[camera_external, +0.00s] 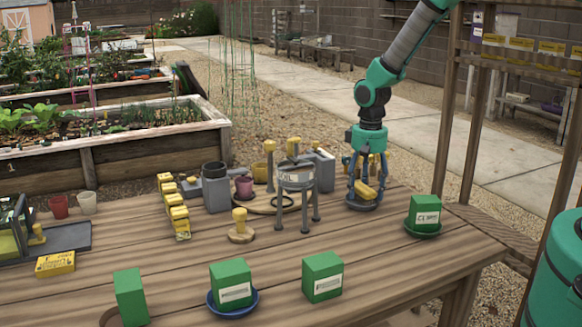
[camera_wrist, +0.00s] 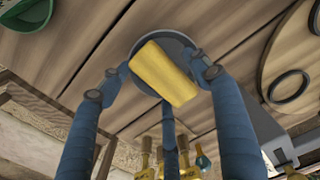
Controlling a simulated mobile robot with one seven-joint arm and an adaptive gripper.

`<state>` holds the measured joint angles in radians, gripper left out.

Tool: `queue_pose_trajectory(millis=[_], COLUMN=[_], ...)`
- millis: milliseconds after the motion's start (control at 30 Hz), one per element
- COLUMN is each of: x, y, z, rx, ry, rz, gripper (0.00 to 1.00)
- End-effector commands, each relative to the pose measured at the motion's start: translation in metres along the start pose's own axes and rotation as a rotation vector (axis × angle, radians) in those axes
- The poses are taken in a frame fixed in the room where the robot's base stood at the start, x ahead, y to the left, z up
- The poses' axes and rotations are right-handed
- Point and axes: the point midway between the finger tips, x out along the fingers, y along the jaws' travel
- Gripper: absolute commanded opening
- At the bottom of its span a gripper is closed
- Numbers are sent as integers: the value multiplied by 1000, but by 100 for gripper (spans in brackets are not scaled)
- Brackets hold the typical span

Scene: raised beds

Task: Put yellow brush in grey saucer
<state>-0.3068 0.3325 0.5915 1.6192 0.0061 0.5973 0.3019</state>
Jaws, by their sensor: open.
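The yellow brush (camera_external: 367,192) looks like a plain yellow block. It lies over the grey saucer (camera_external: 359,206) at the right of the table and seems to rest in it. My gripper (camera_external: 365,188) points straight down with its fingers spread around the brush, low over the saucer. In the wrist view the brush (camera_wrist: 163,72) covers much of the saucer (camera_wrist: 162,37), whose rim shows behind it. My gripper (camera_wrist: 160,78) is open there, with blue fingers left, right and below; the right fingertip is close to the brush.
A green box (camera_external: 424,212) on a green saucer stands right of my gripper. A grey three-legged stand (camera_external: 296,185) is to the left. Another green box (camera_external: 231,283) sits in a blue saucer (camera_external: 246,307) in front. Bare planks lie between my gripper and the front boxes.

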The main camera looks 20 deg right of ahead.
Motion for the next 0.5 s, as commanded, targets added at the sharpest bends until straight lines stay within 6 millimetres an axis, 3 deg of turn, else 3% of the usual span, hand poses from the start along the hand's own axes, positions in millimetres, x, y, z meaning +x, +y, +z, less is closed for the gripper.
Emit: queue_pose_trajectory(millis=[267,500], x=[-7,-32], y=[0,0], z=[0,-1], rx=[0,0], ry=[0,3], rz=[0,-1], gripper=[63,63])
